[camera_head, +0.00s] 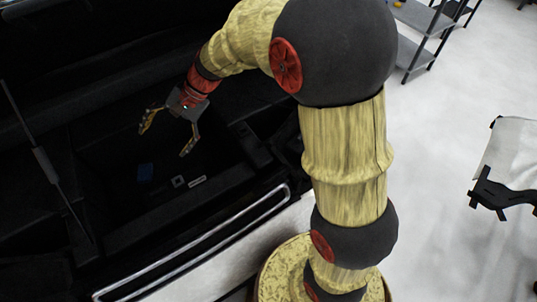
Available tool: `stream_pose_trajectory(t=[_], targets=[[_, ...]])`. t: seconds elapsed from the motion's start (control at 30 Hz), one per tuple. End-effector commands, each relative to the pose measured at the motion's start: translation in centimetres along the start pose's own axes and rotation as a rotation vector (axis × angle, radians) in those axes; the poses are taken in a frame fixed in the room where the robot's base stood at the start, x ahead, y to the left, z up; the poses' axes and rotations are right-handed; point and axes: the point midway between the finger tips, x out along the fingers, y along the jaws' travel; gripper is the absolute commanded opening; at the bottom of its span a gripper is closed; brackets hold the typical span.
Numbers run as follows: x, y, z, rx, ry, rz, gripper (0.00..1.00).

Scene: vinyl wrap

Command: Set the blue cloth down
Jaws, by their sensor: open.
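A small dark blue patch, which looks like the blue cloth (146,172), lies on the floor of the dark, open car compartment (215,180) at the left. My gripper (167,143) hangs over this compartment, up and to the right of the cloth in the picture. Its two yellowish fingers are spread wide apart with nothing between them. The cloth appears apart from the fingers. The exact height of the gripper above the compartment floor cannot be told from this one view.
A small grey square piece (179,181) and a pale strip (197,181) lie right of the cloth. A thin dark rod (40,155) rises at the left. A bright trim bar (200,238) edges the compartment. Metal shelving (425,45) and a white-topped stand (512,150) are at the right.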

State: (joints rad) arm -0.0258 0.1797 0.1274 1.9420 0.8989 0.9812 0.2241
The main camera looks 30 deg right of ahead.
Motion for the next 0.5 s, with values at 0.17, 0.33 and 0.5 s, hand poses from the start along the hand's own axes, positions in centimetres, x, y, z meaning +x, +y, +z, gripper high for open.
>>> stream_pose_trajectory(t=[0.17,0.33,0.5], targets=[[-5.1,2.9,3.6,-0.182,0.1,0.073,0.86],[-9.3,6.4,6.3,-0.347,0.197,0.153,0.86],[-13.1,10.2,8.6,-0.504,0.304,0.238,0.86]])
